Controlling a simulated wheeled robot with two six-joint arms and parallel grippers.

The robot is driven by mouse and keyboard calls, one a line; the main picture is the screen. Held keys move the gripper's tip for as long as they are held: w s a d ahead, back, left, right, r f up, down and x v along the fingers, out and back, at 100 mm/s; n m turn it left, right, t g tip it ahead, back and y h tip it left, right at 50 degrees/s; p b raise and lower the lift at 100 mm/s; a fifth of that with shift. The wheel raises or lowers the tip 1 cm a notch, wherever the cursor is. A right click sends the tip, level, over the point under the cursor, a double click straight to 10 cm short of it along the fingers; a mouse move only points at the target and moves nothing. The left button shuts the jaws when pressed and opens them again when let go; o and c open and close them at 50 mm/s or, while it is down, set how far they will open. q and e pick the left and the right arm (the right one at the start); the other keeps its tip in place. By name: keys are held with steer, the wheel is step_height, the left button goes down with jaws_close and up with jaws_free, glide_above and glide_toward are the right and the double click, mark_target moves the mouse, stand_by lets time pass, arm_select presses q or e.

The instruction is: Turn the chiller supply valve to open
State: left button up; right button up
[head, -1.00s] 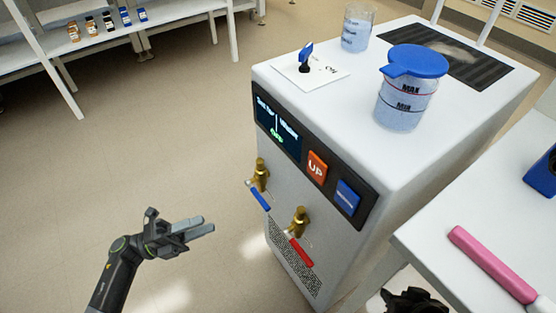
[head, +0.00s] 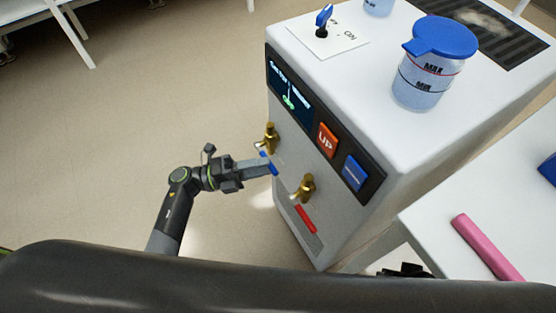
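The chiller (head: 400,140) is a white cabinet with two brass valves on its front. The left valve (head: 269,137) has a blue lever (head: 268,163) slanting down to the right. The right valve (head: 303,187) has a red lever (head: 305,219), also slanting down to the right. I cannot read which one is labelled supply. My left gripper (head: 263,168) reaches in from the left, its fingertips at the blue lever and partly overlapping it. Contact and finger gap are unclear. My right gripper (head: 404,270) shows only as a dark piece at the lower right, mostly hidden.
The chiller panel has a display (head: 290,93), an orange UP button (head: 328,140) and a blue button (head: 354,172). A white bench (head: 455,205) with a pink object (head: 487,248) stands right.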

arm_select(q)
steer(key=shift+x, duration=2.3)
jaws_close()
